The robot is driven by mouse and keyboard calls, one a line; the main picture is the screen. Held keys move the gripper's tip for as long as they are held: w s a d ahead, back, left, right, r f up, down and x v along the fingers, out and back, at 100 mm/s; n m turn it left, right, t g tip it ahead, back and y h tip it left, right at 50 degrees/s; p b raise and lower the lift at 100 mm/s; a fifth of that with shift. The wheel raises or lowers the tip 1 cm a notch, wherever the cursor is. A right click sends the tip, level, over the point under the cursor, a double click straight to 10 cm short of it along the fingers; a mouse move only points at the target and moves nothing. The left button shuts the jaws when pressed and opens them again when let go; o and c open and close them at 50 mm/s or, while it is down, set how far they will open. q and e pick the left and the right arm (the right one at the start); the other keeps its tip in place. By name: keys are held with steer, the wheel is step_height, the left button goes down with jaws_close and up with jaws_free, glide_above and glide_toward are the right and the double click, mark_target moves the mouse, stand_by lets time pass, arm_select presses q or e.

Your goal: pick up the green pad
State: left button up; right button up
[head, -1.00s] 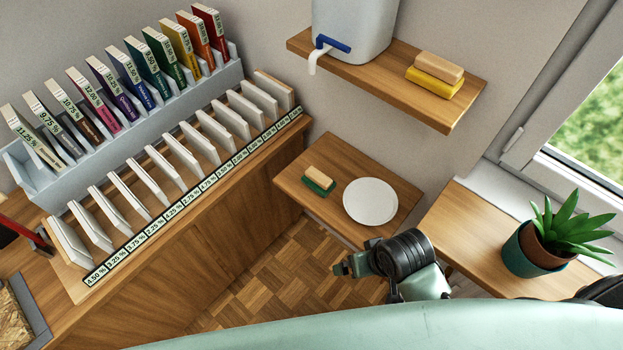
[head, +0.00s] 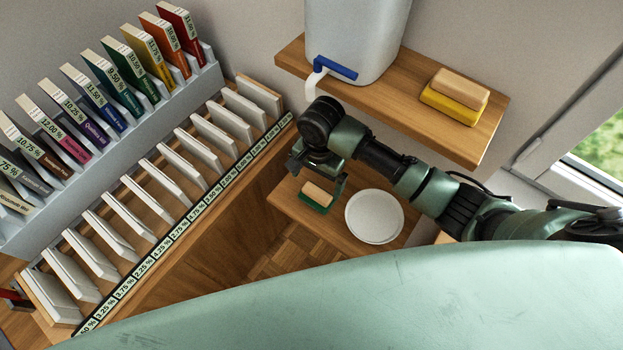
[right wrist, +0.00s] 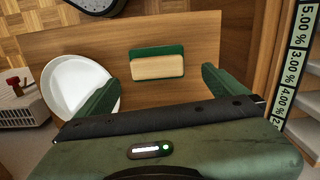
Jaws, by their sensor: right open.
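The green pad (head: 321,208) lies flat on the low wooden shelf (head: 345,230), with a beige block (head: 317,194) resting on it. In the right wrist view the green pad (right wrist: 157,50) shows as a green strip and edges around the beige block (right wrist: 157,67). My right gripper (head: 318,176) is open and empty above the pad. In the right wrist view its two green fingers (right wrist: 160,82) stand wide apart, one to each side of the pad and short of it. I see no contact. My left gripper is not in view.
A white plate (head: 374,216) lies right of the pad on the same shelf. Above is a wall shelf (head: 440,125) with a white dispenser (head: 358,40), a yellow block (head: 452,103) and a beige bar (head: 461,88). Rows of books and white slabs (head: 180,165) stand to the left.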

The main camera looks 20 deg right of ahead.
mark_target(319, 190)
steer(key=shift+w+d+m, duration=0.35)
steer(key=shift+w+m, duration=0.05)
steer(key=shift+w, duration=0.3)
steer(key=shift+d+f, duration=0.1)
steer(key=shift+f, duration=0.1)
steer(key=f, duration=0.1)
steer(key=s+f+p, duration=0.1)
steer(key=f, duration=0.1)
steer(key=shift+s+f, duration=0.15)
steer(key=shift+f, duration=0.15)
step_height(319, 190, down, 2)
steer(key=shift+f, duration=0.6)
steer(key=c, duration=1)
steer(key=shift+c, duration=0.9)
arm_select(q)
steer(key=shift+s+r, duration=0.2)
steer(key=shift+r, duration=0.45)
